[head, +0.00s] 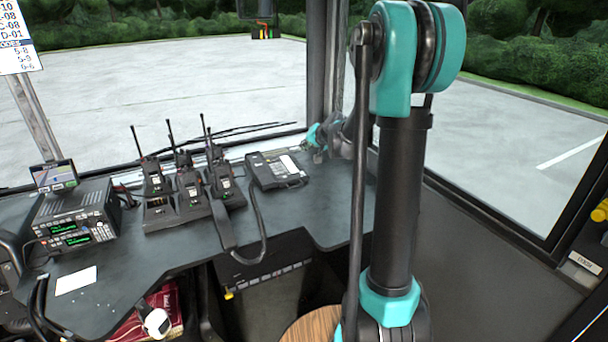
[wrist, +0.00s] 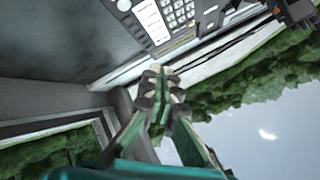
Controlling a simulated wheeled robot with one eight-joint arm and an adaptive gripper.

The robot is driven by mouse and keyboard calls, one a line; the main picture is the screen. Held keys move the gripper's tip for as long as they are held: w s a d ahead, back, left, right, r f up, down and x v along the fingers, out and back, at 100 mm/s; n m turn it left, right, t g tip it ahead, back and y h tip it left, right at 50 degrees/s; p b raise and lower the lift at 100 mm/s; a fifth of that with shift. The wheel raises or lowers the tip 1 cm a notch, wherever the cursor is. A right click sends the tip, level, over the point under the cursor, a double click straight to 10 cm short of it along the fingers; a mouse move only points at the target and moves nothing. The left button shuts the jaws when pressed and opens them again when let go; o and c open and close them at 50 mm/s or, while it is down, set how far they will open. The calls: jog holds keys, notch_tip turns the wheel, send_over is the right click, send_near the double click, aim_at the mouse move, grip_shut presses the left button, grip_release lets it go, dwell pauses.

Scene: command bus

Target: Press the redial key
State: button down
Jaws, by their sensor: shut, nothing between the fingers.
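A dark desk phone (head: 265,170) with a pale label panel sits on the counter near the windshield. In the wrist view the phone (wrist: 208,8) lies at the top, upside down, with its keypad (wrist: 178,14) and part of the white label panel showing. The redial key cannot be told apart from the other keys. My gripper (head: 318,142) is at the far right of the phone in the head view. In the wrist view my gripper (wrist: 160,72) has its fingertips together, empty, and appears apart from the keys.
Several handheld radios (head: 190,187) with upright antennas stand in chargers left of the phone. A radio unit (head: 75,222) with green displays and a small screen (head: 54,176) stand farther left. A dark cord (head: 262,225) loops over the counter edge. The window post (head: 322,60) rises behind my gripper.

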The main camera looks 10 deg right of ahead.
jog(key=shift+w+a+f, duration=0.1)
jog(key=shift+w+f, duration=0.1)
jog(key=shift+f, duration=1.25)
jog(key=shift+w+a+f, duration=0.1)
jog(key=shift+w+f, duration=0.1)
jog(key=shift+f, duration=1.25)
jog(key=shift+w+a+f, duration=0.1)
jog(key=shift+w+f, duration=0.1)
jog(key=shift+f, duration=1.25)
jog(key=shift+f, duration=0.1)
jog(key=shift+f, duration=0.3)
jog(key=shift+w+f, duration=0.1)
jog(key=shift+f, duration=0.4)
jog(key=shift+r, duration=0.9)
jog(key=shift+r, duration=0.1)
jog(key=shift+s+d+r, duration=0.1)
jog(key=shift+s+r, duration=0.15)
jog(key=shift+r, duration=0.95)
jog(key=shift+s+d+r, duration=0.1)
jog(key=shift+s+r, duration=0.1)
jog(key=shift+r, duration=1)
